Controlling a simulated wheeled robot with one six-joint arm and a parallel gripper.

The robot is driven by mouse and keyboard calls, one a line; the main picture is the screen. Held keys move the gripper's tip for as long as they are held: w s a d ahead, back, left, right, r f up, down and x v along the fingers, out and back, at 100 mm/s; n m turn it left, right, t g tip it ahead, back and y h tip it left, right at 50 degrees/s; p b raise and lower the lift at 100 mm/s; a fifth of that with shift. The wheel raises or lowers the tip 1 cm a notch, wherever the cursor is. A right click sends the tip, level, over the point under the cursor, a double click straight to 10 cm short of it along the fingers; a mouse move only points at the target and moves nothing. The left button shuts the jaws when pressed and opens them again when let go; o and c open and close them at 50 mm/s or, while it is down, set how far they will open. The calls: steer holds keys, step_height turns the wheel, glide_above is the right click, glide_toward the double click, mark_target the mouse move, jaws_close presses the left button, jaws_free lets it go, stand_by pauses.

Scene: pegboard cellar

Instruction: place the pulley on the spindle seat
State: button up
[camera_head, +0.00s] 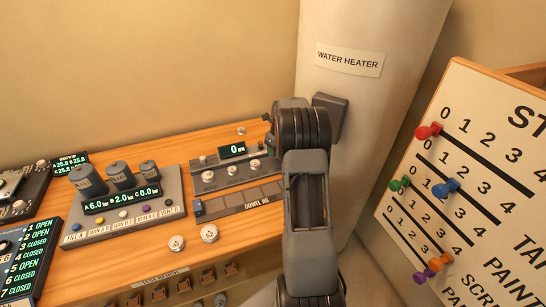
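My arm rises from the bottom and bends over the right end of the bench. My gripper is mostly hidden behind the arm; I cannot make out its fingers or whether it holds anything. A grey unit (226,159) with a display reading 0 RPM stands at the back of the bench, left of the arm. Small round metal parts sit on it; I cannot tell which is the spindle seat. Two pale round pieces, one on the left (177,243) and one on the right (209,233), lie near the bench's front edge. I cannot tell whether either is the pulley.
A dowel jig (238,201) lies in front of the RPM unit. A grey panel with dark cylinders (125,205) stands left. A water heater (370,90) stands behind the arm. A score board with coloured pegs (490,170) is at right. Some bare bench lies front left.

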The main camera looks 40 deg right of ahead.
steer(key=shift+w+d+f, duration=0.2)
steer(key=shift+f, duration=1.55)
steer(key=shift+f, duration=0.15)
steer(key=shift+f, duration=0.15)
steer(key=o, duration=1)
